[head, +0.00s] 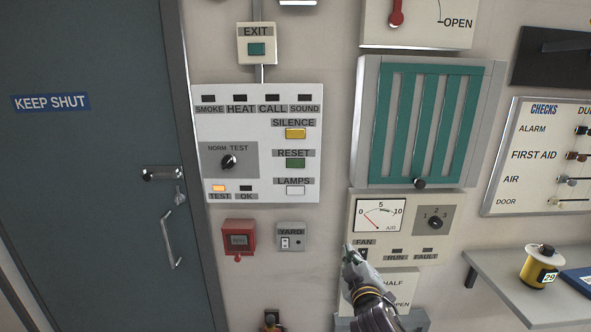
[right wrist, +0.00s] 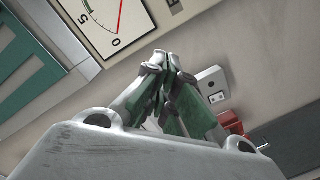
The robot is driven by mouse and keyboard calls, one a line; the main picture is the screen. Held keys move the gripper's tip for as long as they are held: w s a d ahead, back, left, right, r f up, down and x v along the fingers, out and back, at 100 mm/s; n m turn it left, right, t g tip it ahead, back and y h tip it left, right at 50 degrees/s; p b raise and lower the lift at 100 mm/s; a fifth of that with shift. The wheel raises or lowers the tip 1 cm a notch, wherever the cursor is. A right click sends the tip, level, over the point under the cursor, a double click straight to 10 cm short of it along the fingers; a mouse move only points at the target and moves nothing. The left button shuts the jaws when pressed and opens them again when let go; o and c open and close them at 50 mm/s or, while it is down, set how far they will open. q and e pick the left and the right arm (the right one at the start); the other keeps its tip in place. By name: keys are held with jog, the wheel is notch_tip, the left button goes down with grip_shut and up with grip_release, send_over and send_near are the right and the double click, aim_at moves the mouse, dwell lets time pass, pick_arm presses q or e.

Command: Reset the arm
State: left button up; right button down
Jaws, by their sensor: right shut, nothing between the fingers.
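My right gripper (head: 348,252) is in the lower middle of the head view, in front of the lower left part of the fan panel (head: 400,250). Its fingers are together with nothing between them. In the right wrist view the closed fingertips (right wrist: 165,62) point away from the camera, near the dial gauge (right wrist: 115,22) of the fan panel. I cannot tell whether the tips touch anything. The gripper hides part of the fan panel's lower left corner. My left gripper is not in view.
An alarm panel (head: 230,130) with a green RESET button (head: 295,162) is left of the gripper. Below it are a red call box (head: 238,239) and a YARD switch (head: 291,238). A grey door (head: 90,200) stands at left.

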jog(key=s+d+f+m+g, duration=0.35)
jog(key=s+f+g, duration=0.35)
jog(key=s+f, duration=0.6)
jog(key=s+d+f+m+g, duration=0.35)
jog(key=s+f+g, duration=0.25)
jog(key=s+f, duration=0.75)
jog(key=s+f+g, duration=0.1)
jog(key=s+f, duration=0.1)
jog(key=f, duration=1.4)
jog(key=s+f+g, duration=0.1)
jog(key=s+f, duration=0.2)
jog(key=f, duration=1.2)
jog(key=s+d+f, duration=0.2)
jog(key=s+f, duration=0.7)
jog(key=s, duration=0.2)
jog(key=s+d+f+g, duration=0.1)
jog(key=s+d+f, duration=0.1)
jog(key=s+f, duration=0.8)
jog(key=shift+s+f+n, duration=0.3)
jog(key=shift+s+n, duration=0.1)
jog(key=shift+s, duration=0.05)
